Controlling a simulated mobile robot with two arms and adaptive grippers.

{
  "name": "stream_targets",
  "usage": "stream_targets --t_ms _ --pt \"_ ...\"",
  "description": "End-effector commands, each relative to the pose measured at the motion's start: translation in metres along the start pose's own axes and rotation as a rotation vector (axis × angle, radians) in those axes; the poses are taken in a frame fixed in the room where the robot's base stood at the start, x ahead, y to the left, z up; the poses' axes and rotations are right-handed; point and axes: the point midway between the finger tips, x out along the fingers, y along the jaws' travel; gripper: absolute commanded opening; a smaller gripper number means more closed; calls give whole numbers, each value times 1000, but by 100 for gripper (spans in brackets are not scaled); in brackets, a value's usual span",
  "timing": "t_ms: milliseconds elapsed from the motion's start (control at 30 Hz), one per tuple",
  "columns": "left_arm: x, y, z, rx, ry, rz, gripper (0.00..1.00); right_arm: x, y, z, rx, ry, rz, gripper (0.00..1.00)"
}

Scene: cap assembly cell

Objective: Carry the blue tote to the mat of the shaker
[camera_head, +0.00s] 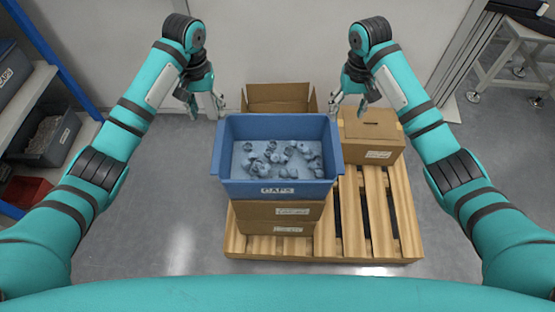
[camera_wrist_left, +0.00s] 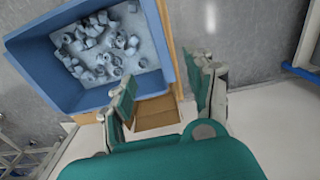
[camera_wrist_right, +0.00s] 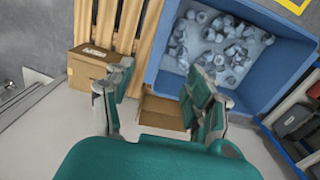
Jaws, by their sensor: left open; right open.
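The blue tote (camera_head: 235,187) is open on top, labelled CAPS on its front, and holds several grey caps. It sits level on stacked cardboard boxes on a wooden pallet. My left gripper (camera_head: 207,106) is open and empty near its back left corner; my right gripper (camera_head: 348,103) is open and empty near its back right corner. In the left wrist view the tote (camera_wrist_left: 28,65) lies left of the open fingers (camera_wrist_left: 166,92). In the right wrist view it (camera_wrist_right: 270,22) lies right of the open fingers (camera_wrist_right: 158,88). No shaker or mat is recognisable.
The stacked boxes (camera_head: 255,212) stand on the pallet (camera_head: 380,215). A closed cardboard box (camera_head: 370,136) is right of the tote, an open one (camera_head: 277,92) behind it. A shelf with dark totes (camera_head: 42,125) is at left, a metal stand (camera_head: 505,72) at back right. Grey floor lies open at left.

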Motion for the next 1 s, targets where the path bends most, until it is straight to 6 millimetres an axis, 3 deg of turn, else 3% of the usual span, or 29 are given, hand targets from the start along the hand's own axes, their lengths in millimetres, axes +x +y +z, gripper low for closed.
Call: stream_targets --t_ms 700,1000 --pt "133 0 1 0 -3 -1 55 133 0 1 0 -4 2 56" --pt "166 0 1 1 -2 0 55 166 0 0 -1 -1 0 56"
